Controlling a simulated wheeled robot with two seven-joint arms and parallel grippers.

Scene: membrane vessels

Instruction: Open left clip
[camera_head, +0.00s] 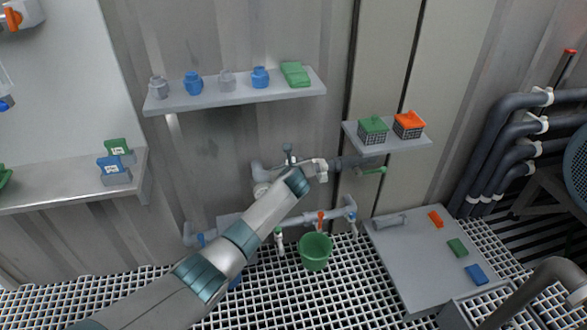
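My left arm comes in from the lower left and reaches the wall pipework in the middle of the head view. My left gripper (320,170) is small and pale there, in front of or against a horizontal grey pipe (350,163); I cannot tell whether it touches. Its fingers are too small to tell open from shut. A small dark upright fitting (288,153) rises just left of the gripper, above my wrist. I cannot clearly make out the left clip; my wrist and forearm hide part of the pipework. My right gripper is not in view.
A long shelf (235,97) with jars is higher left. Below, a green bucket (315,251) stands near lower pipes with a red-handled valve (320,217).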

